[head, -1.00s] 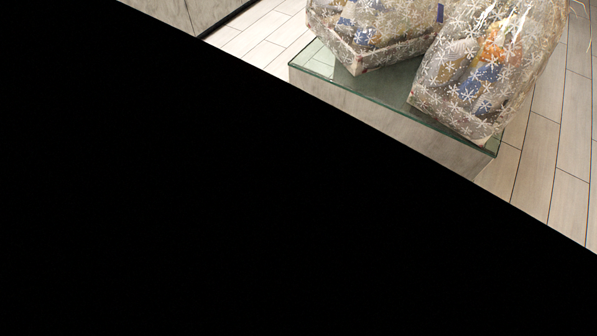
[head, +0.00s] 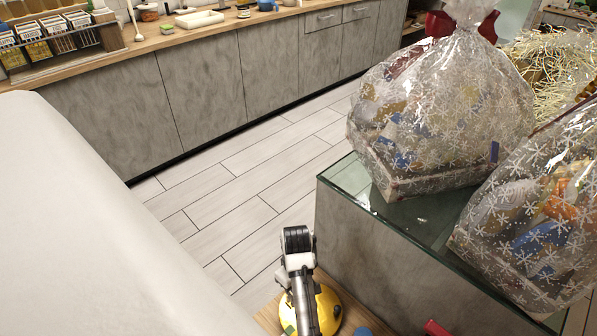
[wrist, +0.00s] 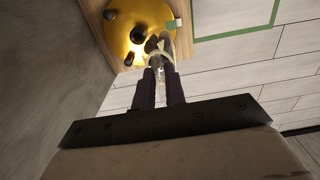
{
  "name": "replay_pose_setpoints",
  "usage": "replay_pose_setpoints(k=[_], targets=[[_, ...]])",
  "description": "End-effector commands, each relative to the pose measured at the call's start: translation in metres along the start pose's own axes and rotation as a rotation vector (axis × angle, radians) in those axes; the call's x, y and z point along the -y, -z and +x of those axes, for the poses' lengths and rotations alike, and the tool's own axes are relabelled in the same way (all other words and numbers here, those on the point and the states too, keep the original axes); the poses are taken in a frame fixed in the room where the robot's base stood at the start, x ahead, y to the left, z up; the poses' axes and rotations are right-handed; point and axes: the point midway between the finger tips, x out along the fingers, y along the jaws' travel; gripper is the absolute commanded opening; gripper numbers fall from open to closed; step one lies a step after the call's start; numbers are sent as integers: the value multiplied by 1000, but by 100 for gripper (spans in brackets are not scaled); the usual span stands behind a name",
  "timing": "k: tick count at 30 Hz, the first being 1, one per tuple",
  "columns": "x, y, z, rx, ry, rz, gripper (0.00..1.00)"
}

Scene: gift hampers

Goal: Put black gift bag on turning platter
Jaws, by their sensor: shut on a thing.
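My gripper (wrist: 158,62) shows in the wrist view with its two dark fingers close together. They are shut on a small dark thing with a pale cord or knot (wrist: 158,46) at the fingertips. It may be the black gift bag, but too little of it shows to be sure. Beyond the fingertips is a rounded yellow object (wrist: 132,24) with dark knobs on a wooden surface. The head view shows a similar yellow object (head: 325,308) at the bottom.
A glass-topped grey stand (head: 345,178) at right carries two snowflake-wrapped hampers (head: 425,115) (head: 530,220). A grey cabinet run (head: 200,90) with a wooden counter (head: 170,38) lies behind. Pale tiled floor (head: 235,190) between them is clear. A green outline (wrist: 235,30) shows in the wrist view.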

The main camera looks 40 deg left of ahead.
Motion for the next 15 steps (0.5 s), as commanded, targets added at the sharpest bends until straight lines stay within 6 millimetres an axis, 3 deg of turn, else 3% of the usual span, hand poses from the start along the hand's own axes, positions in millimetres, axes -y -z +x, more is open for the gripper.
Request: replay_pose_setpoints(k=[1, 2, 9, 15], targets=[[1, -1, 22, 4, 3, 0, 0], [1, -1, 24, 5, 4, 0, 0], [2, -1, 84, 5, 5, -1, 0], [1, -1, 113, 2, 2, -1, 0]])
